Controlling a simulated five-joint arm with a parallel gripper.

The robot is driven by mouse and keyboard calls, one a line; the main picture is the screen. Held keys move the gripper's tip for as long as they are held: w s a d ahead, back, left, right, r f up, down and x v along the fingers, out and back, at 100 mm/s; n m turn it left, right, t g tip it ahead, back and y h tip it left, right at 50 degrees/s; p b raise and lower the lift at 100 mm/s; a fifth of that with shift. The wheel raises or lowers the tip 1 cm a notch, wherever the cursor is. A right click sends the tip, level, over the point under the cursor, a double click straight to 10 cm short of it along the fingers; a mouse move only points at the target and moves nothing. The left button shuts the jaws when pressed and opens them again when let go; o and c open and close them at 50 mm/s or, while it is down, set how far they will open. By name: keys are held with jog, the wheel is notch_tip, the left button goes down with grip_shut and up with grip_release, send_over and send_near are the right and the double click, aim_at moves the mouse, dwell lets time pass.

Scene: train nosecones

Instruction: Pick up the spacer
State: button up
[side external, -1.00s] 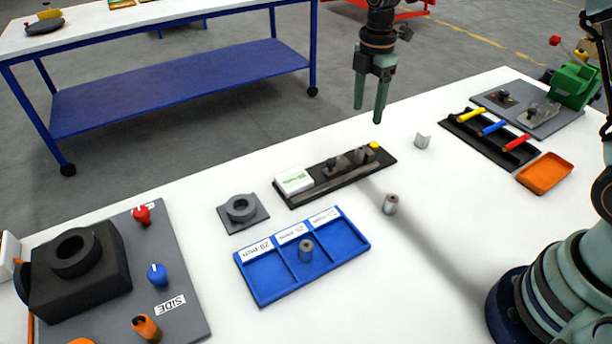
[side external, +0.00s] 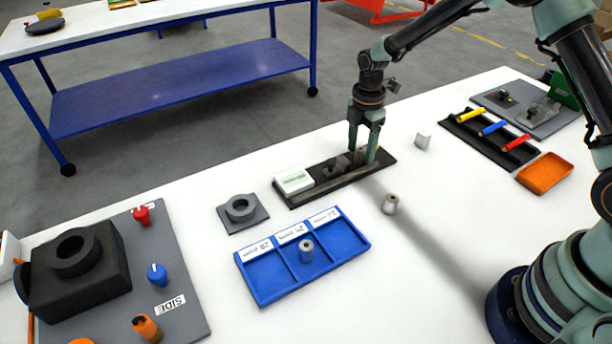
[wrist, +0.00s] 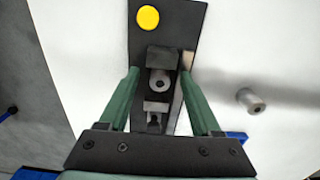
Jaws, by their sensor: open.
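A grey cylindrical spacer with a hole (wrist: 159,82) sits between the dark blocks of a fixture on a black board (wrist: 145,37). In the side view the board (side external: 312,195) lies on the white table. My gripper (side external: 362,156) points down over the fixture at the board's right part. In the wrist view my gripper (wrist: 160,74) is open, with one finger on each side of the spacer and a gap to it. The fingers largely hide the spacer in the side view.
A second spacer (side external: 390,204) stands loose on the table, and a third (side external: 306,250) is in the middle compartment of a blue tray (side external: 264,291). A white display box (side external: 294,181) sits on the board's left end. A small light block (side external: 422,141) stands to the right.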

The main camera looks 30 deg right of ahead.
jog(key=shift+f, duration=0.2)
grip_shut()
jog(key=shift+r, duration=0.1)
